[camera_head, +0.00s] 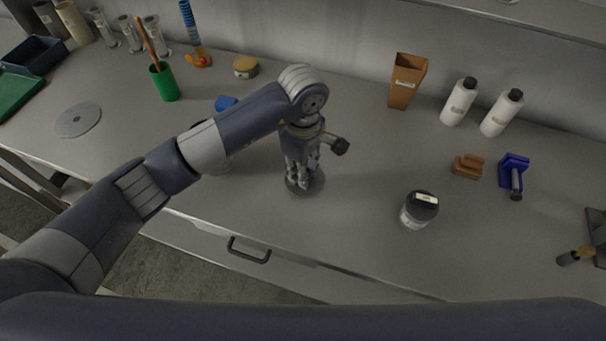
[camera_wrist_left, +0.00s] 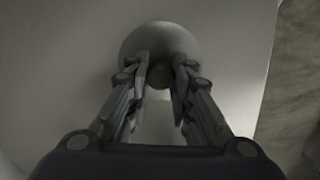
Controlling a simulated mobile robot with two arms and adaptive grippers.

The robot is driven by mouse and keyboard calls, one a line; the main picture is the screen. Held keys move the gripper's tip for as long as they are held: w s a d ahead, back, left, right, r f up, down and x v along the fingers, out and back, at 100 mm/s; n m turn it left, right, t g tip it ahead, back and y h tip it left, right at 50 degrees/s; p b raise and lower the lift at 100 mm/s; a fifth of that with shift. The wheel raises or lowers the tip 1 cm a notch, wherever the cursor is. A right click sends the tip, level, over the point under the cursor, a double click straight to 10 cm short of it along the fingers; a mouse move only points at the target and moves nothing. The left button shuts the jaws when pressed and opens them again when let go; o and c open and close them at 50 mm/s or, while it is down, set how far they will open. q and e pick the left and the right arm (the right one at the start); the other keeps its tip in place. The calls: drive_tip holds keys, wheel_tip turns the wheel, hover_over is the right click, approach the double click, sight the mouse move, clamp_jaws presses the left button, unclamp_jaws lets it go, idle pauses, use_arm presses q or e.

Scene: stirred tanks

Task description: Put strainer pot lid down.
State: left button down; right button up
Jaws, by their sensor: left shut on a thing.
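My left gripper (camera_head: 302,181) points down over the bare worktop near its front edge. It is shut on the knob of a round grey lid (camera_head: 314,186), which is partly covered by the fingers in the head view. In the left wrist view the lid (camera_wrist_left: 160,36) lies level beyond the fingertips (camera_wrist_left: 160,78), with its knob between them. The lid is at or very near the worktop; I cannot tell whether it touches. The strainer pot cannot be clearly made out; my left arm covers part of the worktop. My right gripper is not in view.
A jar with a dark lid (camera_head: 418,211) stands to the right. Two white bottles (camera_head: 459,102) and a brown container (camera_head: 406,82) stand at the back. A green cup (camera_head: 164,82) and a flat grey disc (camera_head: 77,120) are at left. The worktop around the lid is clear.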

use_arm(q)
wheel_tip(320, 180, down, 3)
drive_tip(key=shift+f+p, duration=0.1)
drive_tip(key=shift+p, duration=0.75)
drive_tip(key=shift+f+b, duration=0.35)
drive_tip(key=shift+f, duration=0.05)
drive_tip(key=c, duration=1.4)
unclamp_jaws()
drive_tip(key=shift+r, duration=0.1)
